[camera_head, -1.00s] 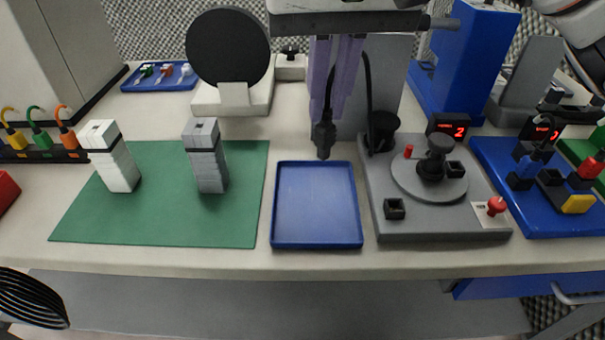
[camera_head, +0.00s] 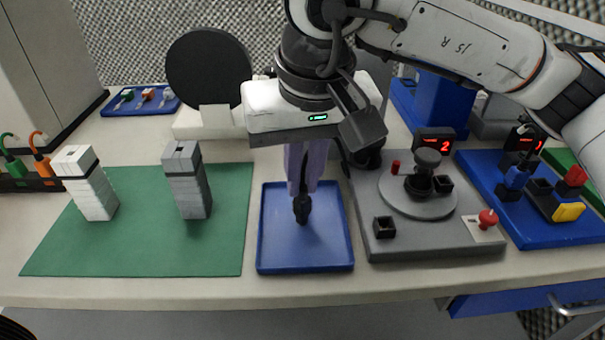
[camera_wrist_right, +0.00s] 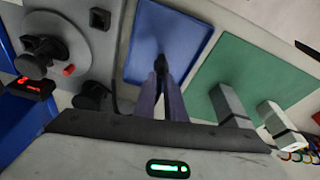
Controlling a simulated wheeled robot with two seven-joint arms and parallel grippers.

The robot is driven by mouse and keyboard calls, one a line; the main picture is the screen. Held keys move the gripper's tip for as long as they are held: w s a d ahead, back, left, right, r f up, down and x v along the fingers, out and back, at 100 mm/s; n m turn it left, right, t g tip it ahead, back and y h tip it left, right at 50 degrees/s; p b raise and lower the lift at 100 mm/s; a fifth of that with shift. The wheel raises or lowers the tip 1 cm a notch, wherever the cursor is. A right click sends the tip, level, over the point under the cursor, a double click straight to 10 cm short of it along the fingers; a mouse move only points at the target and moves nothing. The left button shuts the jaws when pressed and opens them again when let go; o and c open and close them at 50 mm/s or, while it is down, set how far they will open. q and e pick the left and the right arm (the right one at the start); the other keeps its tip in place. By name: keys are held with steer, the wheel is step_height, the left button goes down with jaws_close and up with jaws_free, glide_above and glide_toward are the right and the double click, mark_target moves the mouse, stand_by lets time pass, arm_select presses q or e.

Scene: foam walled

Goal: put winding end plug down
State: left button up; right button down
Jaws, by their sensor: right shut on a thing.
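The black winding end plug (camera_head: 302,208) hangs upright, tip down, between the lilac fingers of my right gripper (camera_head: 304,180). The gripper is shut on it. In the head view the plug appears over the middle of the blue tray (camera_head: 268,250); I cannot tell whether its tip touches the tray floor. In the right wrist view the plug (camera_wrist_right: 161,62) shows at the ends of the fingers (camera_wrist_right: 160,85), against the blue tray (camera_wrist_right: 150,20). The tray is otherwise empty. My left gripper is not in view.
The grey winding station (camera_head: 440,250) with its turntable and red knob stands close right of the tray. A green mat (camera_head: 130,250) with a white tower (camera_head: 90,185) and a grey tower (camera_head: 187,180) lies left. A black disc (camera_head: 208,68) stands behind.

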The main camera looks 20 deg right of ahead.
steer(key=shift+f, duration=0.1)
steer(key=c, duration=2.3)
jaws_free()
steer(key=shift+f, duration=0.1)
steer(key=o, duration=0.5)
steer(key=shift+r, duration=0.2)
steer(key=shift+r, duration=0.25)
steer(key=p+v, duration=0.1)
steer(key=v, duration=1)
steer(key=shift+r+p, duration=0.3)
steer(key=shift+p, duration=0.05)
